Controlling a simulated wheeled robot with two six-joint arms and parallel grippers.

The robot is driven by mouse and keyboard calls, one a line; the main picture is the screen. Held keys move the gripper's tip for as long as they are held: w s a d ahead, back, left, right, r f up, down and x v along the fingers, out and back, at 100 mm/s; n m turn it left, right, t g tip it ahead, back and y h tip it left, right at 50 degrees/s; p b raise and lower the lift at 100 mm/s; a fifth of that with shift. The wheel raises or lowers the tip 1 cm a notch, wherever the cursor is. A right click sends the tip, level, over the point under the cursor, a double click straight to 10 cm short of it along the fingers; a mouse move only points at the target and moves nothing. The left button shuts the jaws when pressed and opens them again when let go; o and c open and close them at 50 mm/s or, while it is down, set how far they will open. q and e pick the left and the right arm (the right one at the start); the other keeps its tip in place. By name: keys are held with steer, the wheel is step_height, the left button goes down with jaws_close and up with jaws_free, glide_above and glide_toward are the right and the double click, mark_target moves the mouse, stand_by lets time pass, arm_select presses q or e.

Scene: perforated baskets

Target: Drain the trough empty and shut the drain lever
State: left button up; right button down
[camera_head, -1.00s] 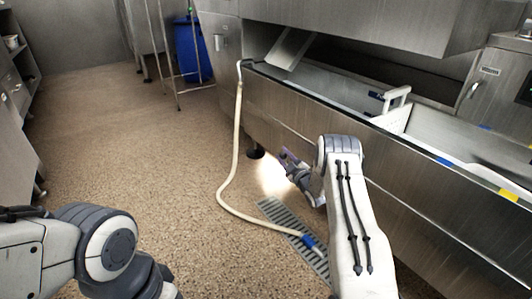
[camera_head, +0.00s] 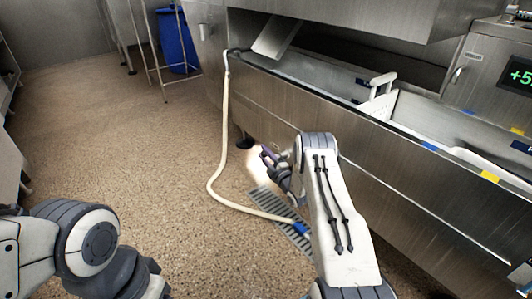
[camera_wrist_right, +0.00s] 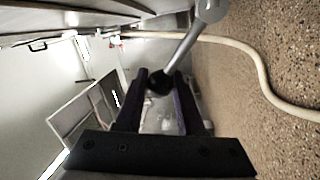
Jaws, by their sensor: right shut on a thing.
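The steel trough (camera_head: 352,148) runs along the right side of the head view. My right gripper (camera_head: 263,152) is low in front of its wall. In the right wrist view my right gripper (camera_wrist_right: 160,78) is shut on the black ball knob of the drain lever (camera_wrist_right: 182,48), a grey metal rod slanting up to the right. The lever is hidden in the head view. How much liquid is in the trough cannot be told. My left arm shows at the lower left of the head view; its gripper is out of frame.
A cream hose (camera_head: 222,130) hangs from the trough's far end to the floor, its blue end at a floor grate (camera_head: 268,202). A blue bin (camera_head: 176,40) stands at the back. The floor at left is clear.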

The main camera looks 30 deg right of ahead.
steer(key=shift+s+f, duration=0.1)
steer(key=shift+f, duration=0.25)
steer(key=c, duration=0.5)
jaws_free()
steer(key=shift+r, duration=0.1)
steer(key=shift+r, duration=0.1)
steer(key=shift+s+p, duration=0.3)
steer(key=shift+p, duration=0.05)
steer(key=shift+s+d+f+p, duration=0.15)
steer(key=shift+s+p, duration=0.65)
steer(key=shift+s, duration=0.8)
steer(key=shift+s+d+f+p, duration=0.1)
steer(key=shift+s+f+p, duration=0.2)
steer(key=shift+s+p, duration=0.95)
steer(key=shift+s+d+f+p, duration=0.15)
steer(key=shift+s+p, duration=0.25)
steer(key=shift+s, duration=1.6)
